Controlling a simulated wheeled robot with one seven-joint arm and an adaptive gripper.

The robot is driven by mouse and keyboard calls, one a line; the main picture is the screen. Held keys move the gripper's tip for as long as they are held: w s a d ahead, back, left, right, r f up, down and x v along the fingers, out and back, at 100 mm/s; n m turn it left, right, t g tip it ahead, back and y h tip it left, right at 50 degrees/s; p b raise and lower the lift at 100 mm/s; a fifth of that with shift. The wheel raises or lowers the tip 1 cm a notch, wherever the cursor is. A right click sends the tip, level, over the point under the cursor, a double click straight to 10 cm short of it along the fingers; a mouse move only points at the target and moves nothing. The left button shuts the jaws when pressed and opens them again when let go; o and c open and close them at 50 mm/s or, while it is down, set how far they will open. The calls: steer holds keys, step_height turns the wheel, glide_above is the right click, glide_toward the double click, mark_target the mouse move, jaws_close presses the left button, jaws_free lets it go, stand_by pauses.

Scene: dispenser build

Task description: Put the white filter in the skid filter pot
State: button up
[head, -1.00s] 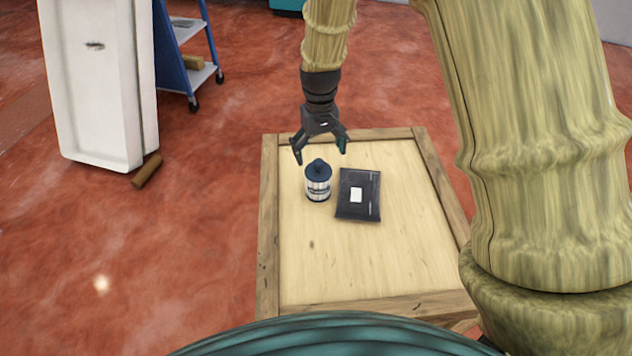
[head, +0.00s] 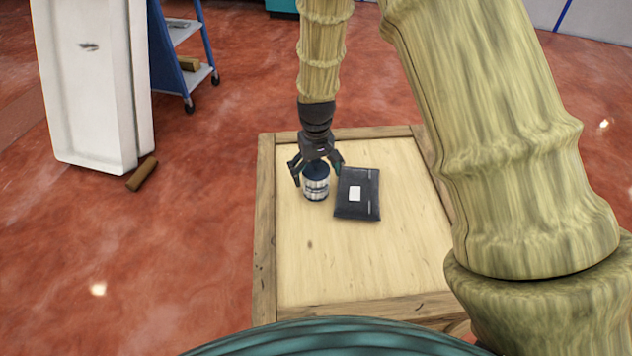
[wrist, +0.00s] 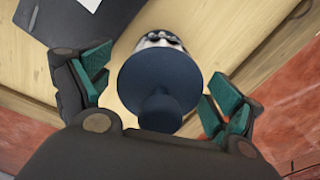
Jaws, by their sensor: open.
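A small white-banded canister (head: 316,190) with a dark blue top stands upright on the wooden crate top (head: 330,265). I cannot tell whether it is the white filter. My gripper (head: 317,176) is open, pointing down over the canister, with a finger on either side of its top. In the wrist view the canister's round blue top and knob (wrist: 158,85) lie between the green finger pads of my gripper (wrist: 160,92), with small gaps visible on both sides. No filter pot is recognisable in either view.
A flat black packet (head: 357,205) with a white label lies close to the canister's right. The front of the crate top is bare. A white panel-like block (head: 90,100), a brown piece (head: 142,174) and a blue trolley (head: 180,55) stand on the red floor at left.

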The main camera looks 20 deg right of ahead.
step_height(320, 180, down, 2)
steer(key=shift+f, duration=0.1)
steer(key=shift+c, duration=0.2)
steer(key=c, duration=1.2)
